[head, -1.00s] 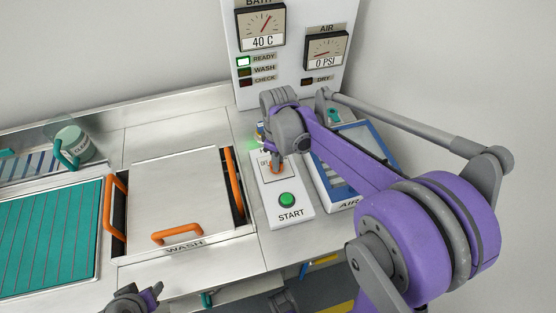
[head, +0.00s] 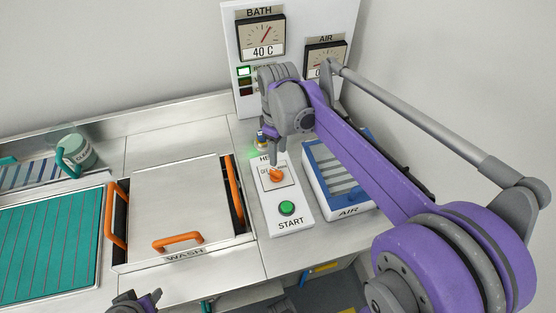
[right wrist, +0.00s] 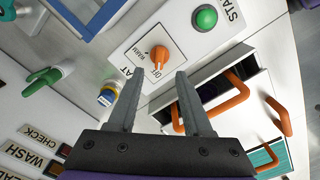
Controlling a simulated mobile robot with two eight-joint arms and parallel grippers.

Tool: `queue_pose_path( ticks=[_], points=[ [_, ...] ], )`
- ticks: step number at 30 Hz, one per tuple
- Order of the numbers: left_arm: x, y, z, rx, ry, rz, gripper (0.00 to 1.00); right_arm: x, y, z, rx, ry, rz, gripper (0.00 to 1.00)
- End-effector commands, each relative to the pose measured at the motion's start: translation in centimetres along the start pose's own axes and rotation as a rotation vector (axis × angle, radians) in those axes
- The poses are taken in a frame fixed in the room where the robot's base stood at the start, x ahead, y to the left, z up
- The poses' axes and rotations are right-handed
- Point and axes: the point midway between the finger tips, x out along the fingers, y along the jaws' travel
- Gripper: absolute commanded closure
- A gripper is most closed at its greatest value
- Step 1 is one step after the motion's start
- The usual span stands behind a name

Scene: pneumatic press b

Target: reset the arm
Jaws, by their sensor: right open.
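My right gripper (head: 268,148) is open and empty above the back end of the white heat control box. In the right wrist view, its two fingers (right wrist: 157,85) stand apart, with the orange knob (right wrist: 160,54) beyond their tips and untouched. The knob also shows in the head view (head: 276,175), on a plate marked OFF and WARM. The green START button (head: 287,208) sits in front of it and also shows in the right wrist view (right wrist: 205,18). My left gripper (head: 137,301) shows only in part at the bottom edge; its jaws are unclear.
The WASH lid (head: 178,195) with orange handles is down, left of the control box. A blue-framed AIR unit (head: 320,165) stands to the right. The gauge panel (head: 245,22) rises behind; the bath reads 40 C.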

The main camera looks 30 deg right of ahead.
Motion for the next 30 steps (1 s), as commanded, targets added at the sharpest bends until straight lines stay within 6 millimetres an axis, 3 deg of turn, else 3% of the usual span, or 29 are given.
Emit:
queue_pose_path(
  ticks=[6, 23, 26, 30],
  points=[
    [-0.2, 0.0, -0.1, 0.000, 0.001, 0.000, 0.50, -2.1, 0.0, 0.0, 0.000, 0.000, 0.000, 0.50],
    [-0.2, 0.0, -0.1, 0.000, 0.001, 0.000, 0.50, -2.2, -0.1, 0.0, 0.002, 0.001, 0.001, 0.50],
    [-0.4, 0.0, -0.3, 0.000, 0.002, 0.000, 0.50, -2.4, -0.8, 0.4, 0.025, 0.016, 0.014, 0.50],
    [-1.3, 0.0, -0.9, 0.000, 0.006, 0.000, 0.50, -2.6, -3.7, 1.8, 0.115, 0.081, 0.059, 0.50]
  ],
)
